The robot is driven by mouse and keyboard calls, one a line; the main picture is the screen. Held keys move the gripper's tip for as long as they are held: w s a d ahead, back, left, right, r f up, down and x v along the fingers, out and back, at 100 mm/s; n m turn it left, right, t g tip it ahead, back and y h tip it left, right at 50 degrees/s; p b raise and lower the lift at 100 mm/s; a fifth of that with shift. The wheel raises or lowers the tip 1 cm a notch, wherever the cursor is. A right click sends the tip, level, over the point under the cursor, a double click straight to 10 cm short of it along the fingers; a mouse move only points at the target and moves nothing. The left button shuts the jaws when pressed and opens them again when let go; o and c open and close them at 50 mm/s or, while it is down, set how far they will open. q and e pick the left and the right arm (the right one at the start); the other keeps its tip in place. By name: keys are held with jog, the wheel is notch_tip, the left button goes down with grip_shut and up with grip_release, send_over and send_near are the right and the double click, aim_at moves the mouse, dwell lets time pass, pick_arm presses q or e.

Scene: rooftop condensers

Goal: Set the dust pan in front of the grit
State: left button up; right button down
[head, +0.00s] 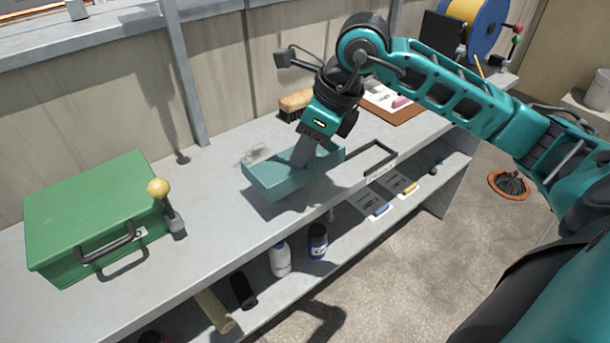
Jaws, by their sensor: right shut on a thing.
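The dust pan (277,186) is a teal, shallow, open-topped pan over the grey bench near its front edge. My right gripper (304,152) comes down from above and is shut on the dust pan at its inner or back part; the exact grip is partly hidden. I cannot tell whether the pan touches the bench. The grit (256,155) is a small grey speckled patch on the bench, just behind the pan's left end, partly close to its rim. My left gripper is not in view.
A green metal box (95,212) and a yellow-knobbed tool (165,203) stand at left. A brush (296,103) lies behind the pan. Bottles (280,259) stand on the lower shelf. The bench between box and pan is clear.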

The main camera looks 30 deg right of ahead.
aim_at(305, 172)
jog(key=shift+f, duration=0.85)
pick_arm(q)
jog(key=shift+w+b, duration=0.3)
pick_arm(e)
jog(key=shift+f, duration=2.15)
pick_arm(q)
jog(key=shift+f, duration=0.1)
pick_arm(e)
jog(key=shift+f, duration=0.1)
jog(key=c, duration=1.4)
grip_release()
jog(key=shift+f, duration=0.1)
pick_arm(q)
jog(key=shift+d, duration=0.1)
pick_arm(e)
jog(key=o, duration=0.5)
jog(key=shift+r, duration=0.3)
pick_arm(q)
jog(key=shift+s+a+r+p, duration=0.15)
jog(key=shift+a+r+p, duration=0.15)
jog(key=shift+p, duration=0.15)
pick_arm(e)
jog(key=v, duration=1.1)
jog(key=shift+s+r, duration=0.2)
jog(key=shift+r, duration=0.15)
